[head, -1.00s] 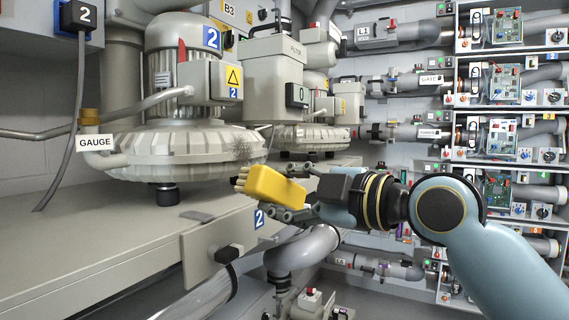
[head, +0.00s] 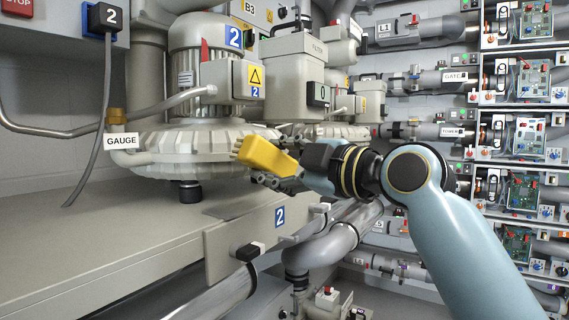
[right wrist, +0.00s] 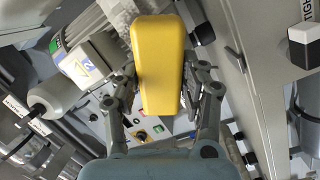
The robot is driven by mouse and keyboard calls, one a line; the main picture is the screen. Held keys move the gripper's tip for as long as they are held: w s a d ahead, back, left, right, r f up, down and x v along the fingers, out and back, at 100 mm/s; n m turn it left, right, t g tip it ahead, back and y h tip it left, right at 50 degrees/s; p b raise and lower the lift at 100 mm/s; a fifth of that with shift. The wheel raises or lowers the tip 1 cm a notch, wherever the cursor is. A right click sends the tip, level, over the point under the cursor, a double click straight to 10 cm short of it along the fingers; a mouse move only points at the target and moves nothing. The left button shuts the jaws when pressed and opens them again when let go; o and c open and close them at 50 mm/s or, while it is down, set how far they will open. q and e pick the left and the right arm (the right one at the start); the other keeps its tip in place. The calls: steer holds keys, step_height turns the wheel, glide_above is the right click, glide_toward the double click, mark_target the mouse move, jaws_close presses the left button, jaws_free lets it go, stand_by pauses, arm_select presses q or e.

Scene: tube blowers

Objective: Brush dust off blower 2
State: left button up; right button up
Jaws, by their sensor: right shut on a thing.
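Blower 2 (head: 195,150) is a pale ribbed housing with an upright motor and a blue "2" label, standing on the grey bench at left centre. My right gripper (head: 283,178) is shut on a yellow brush (head: 270,156), whose short pale bristles point left. The bristle end overlaps the right front of the blower housing; I cannot tell if it touches. The brush hides the spot where the grey dust showed earlier. In the right wrist view the yellow brush (right wrist: 158,65) sits between both fingers, its bristles hidden. My left gripper is not in view.
A gauge pipe labelled GAUGE (head: 122,141) joins the blower on the left. A filter box (head: 292,78) and another blower (head: 335,131) stand behind. Grey pipes (head: 325,245) run below the gripper. The bench top (head: 100,240) in front is clear.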

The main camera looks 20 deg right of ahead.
steer(key=shift+b+x, duration=0.3)
steer(key=shift+x, duration=0.95)
stand_by(0.5)
